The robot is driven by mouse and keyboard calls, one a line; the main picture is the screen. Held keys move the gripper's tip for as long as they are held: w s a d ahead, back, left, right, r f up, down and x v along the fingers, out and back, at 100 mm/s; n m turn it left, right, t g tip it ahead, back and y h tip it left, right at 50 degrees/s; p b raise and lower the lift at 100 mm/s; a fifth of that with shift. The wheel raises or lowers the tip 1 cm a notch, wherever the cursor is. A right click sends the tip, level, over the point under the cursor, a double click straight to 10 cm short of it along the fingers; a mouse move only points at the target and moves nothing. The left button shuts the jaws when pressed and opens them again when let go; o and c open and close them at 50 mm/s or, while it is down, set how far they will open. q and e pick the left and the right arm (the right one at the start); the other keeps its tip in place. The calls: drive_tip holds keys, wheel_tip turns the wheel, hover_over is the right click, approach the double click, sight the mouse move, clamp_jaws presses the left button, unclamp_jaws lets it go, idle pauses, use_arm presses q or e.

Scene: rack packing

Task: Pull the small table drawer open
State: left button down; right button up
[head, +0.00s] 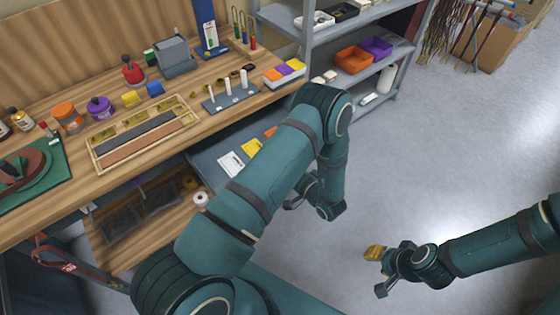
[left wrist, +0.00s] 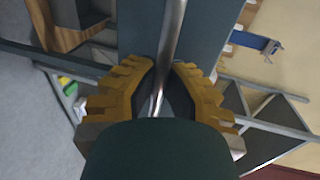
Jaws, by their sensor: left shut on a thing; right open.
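A metal bar handle (left wrist: 173,35) runs down the middle of the left wrist view, in front of a dark blue-grey panel (left wrist: 205,30) that looks like the drawer front. My left gripper (left wrist: 164,88) has its yellow-padded fingers on both sides of the bar and is shut on it. In the head view a blue-grey surface (head: 207,155), apparently the small table, holds several cards beside the workbench. My left arm covers its near part, so the handle is hidden there and I cannot tell how far the drawer stands out. My right gripper (head: 379,271) is open and empty over the floor.
The wooden workbench (head: 45,215) with tools, jars and a slatted tray is at the left. A grey shelf rack (head: 330,35) with orange and purple bins stands at the back. Cardboard boxes (head: 490,45) are at the far right. The floor (head: 450,150) in between is clear.

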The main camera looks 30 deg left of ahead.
use_arm(q)
drive_tip(key=shift+v, duration=0.9)
drive_tip(key=shift+f, duration=0.2)
drive_tip(key=c, duration=1)
unclamp_jaws()
drive_tip(key=v, duration=0.7)
drive_tip(key=shift+s+d+r, duration=0.1)
drive_tip(key=shift+d, duration=0.2)
